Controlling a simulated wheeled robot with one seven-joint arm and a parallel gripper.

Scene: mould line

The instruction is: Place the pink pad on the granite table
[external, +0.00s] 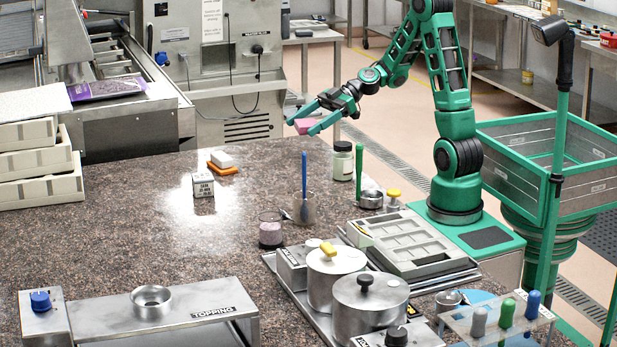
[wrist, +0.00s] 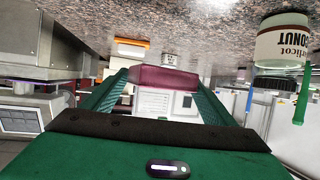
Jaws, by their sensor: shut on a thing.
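The pink pad (external: 303,125) is held between the two green fingers of my gripper (external: 307,127) in the external view. In the wrist view the pad (wrist: 172,78) spans between the fingertips, and my gripper (wrist: 165,84) is shut on it. The granite table (external: 255,215) fills the middle of the external view; its speckled top (wrist: 150,22) lies across the upper part of the upside-down wrist view. The pad is in the air near the table's far edge. I cannot tell whether it is over the top or just beyond it.
A white block on an orange pad (external: 224,170) and a white labelled cube (external: 203,184) stand left of centre. A jar (external: 343,162), a blue-handled scraper (external: 304,190) and a glass (external: 271,230) stand to the right. Pots (external: 368,310) are in front. Bare granite lies between.

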